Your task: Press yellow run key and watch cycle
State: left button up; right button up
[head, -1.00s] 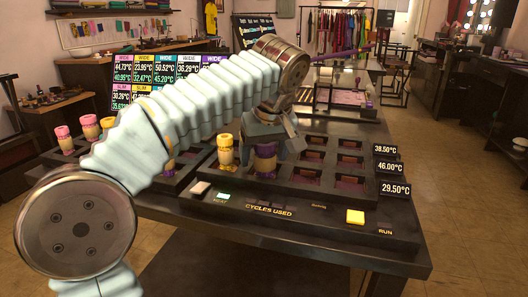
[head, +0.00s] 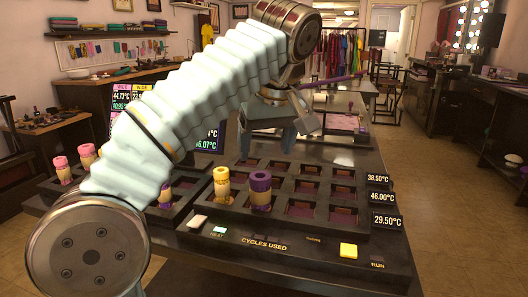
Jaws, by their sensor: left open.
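The yellow run key (head: 348,250) sits on the front strip of the dark console, left of the word RUN. My left gripper (head: 270,143) is open and empty, raised above the back of the rack, well behind and above the key. A purple-topped bulb (head: 260,190) and a yellow-topped bulb (head: 221,186) stand upright side by side in the left part of the rack (head: 325,219). Three readouts at the rack's right show 38.50, 46.00 and 29.50 °C (head: 387,221). My right gripper is not in view.
A white key (head: 198,222) and a lit HEAT key (head: 219,231) lie left of the CYCLES USED label. My left arm covers part of the temperature screen (head: 207,137) and another rack with pink-topped bulbs (head: 62,170). The space above the yellow key is clear.

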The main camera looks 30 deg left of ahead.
aim_at(346, 250)
jog(key=k, duration=1)
